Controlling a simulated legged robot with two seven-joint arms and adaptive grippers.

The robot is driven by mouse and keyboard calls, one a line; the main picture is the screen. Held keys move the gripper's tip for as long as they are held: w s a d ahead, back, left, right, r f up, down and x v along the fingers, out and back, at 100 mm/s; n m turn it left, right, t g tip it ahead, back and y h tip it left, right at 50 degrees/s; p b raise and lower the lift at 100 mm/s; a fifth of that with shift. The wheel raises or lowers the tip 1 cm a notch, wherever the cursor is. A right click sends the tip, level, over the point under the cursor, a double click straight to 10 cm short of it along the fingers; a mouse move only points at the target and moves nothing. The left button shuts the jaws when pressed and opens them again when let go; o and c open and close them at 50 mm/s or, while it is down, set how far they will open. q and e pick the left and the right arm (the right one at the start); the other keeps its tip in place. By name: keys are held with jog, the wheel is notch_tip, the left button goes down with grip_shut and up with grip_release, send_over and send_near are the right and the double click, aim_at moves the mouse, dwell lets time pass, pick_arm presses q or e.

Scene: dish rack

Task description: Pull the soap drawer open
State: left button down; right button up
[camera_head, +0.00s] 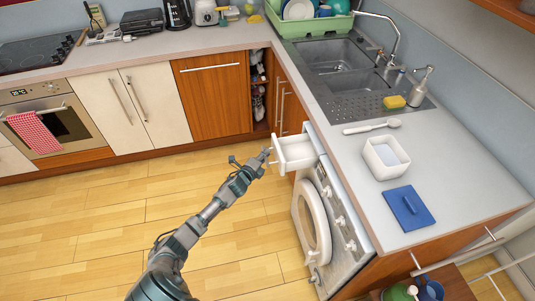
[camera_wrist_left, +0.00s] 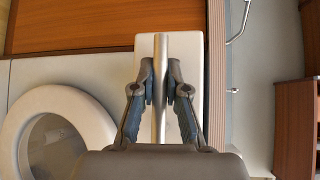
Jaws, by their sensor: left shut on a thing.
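The soap drawer (camera_head: 296,153) is a white box that sticks out of the top of the washing machine (camera_head: 334,215) under the counter. My left gripper (camera_head: 268,154) is at the drawer's front, its arm reaching in from the lower left. In the left wrist view my left gripper (camera_wrist_left: 160,85) is shut on the drawer's metal bar handle (camera_wrist_left: 161,110), with a finger on each side of it. The white drawer (camera_wrist_left: 192,50) shows behind the handle. My right gripper is not in view.
The machine's round door (camera_head: 312,222) is below the drawer, and also shows in the left wrist view (camera_wrist_left: 60,135). On the counter are a white container (camera_head: 386,168) of powder, its blue lid (camera_head: 408,207) and a spoon (camera_head: 372,127). The wooden floor is clear.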

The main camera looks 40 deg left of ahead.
pick_arm(q)
jog(key=c, duration=1.2)
grip_release()
jog(key=shift+d+f, duration=0.1)
jog(key=shift+f, duration=0.15)
jog(key=shift+r, duration=0.1)
jog(key=s, duration=0.4)
jog(key=s+r, duration=0.1)
jog(key=s, duration=0.6)
jog(key=shift+s+d+r, duration=0.25)
jog(key=shift+s+d, duration=0.1)
jog(key=shift+d, duration=0.05)
